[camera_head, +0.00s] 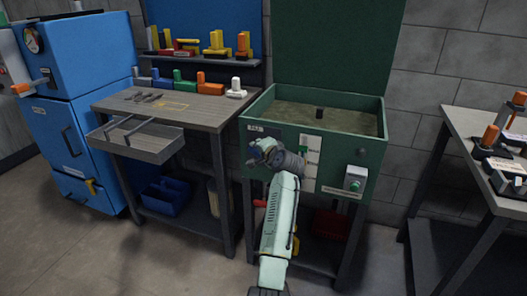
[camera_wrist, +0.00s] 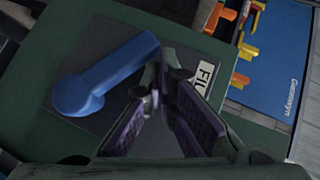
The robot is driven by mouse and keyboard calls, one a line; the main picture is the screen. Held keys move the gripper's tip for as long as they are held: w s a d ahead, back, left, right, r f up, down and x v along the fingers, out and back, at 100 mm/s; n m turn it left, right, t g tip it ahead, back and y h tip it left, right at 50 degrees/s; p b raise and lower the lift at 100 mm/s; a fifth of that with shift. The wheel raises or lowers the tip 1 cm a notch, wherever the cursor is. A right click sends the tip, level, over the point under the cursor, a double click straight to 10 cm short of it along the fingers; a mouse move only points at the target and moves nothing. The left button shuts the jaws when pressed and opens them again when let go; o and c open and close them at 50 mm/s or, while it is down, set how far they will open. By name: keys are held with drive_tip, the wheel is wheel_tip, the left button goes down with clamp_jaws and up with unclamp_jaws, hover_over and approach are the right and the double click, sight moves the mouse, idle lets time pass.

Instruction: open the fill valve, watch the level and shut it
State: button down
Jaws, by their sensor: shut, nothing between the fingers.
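The green tank (camera_head: 258,168) stands in the middle with its lid raised. A brownish surface shows inside, with a small dark piece (camera_head: 320,113) on it. The blue valve lever (camera_wrist: 110,72) fills the left of the wrist view, its round hub at lower left and its arm pointing up and right. The label starting "FI" (camera_wrist: 204,75) is partly covered by my finger. My gripper (camera_head: 258,148) is at the tank's front left and hides most of the lever there. In the wrist view my gripper (camera_wrist: 163,72) is shut and empty, its tips close to the lever's end; contact is unclear.
A workbench (camera_head: 165,106) with an open drawer (camera_head: 138,146) stands left. Another table (camera_head: 470,122) stands right.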

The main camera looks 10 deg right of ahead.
drive_tip(key=shift+w+a+f, duration=0.65)
drive_tip(key=shift+a+f, duration=0.1)
drive_tip(key=shift+f, duration=0.1)
drive_tip(key=shift+f, duration=0.1)
idle(0.3)
drive_tip(key=r+p, duration=0.3)
drive_tip(key=r, duration=0.2)
drive_tip(key=shift+a, duration=0.2)
drive_tip(key=s+a+r+b, duration=0.2)
drive_tip(key=s+a+r, duration=0.1)
drive_tip(key=s+r, duration=0.3)
drive_tip(key=shift+a, duration=0.35)
drive_tip(key=shift+w, duration=0.1)
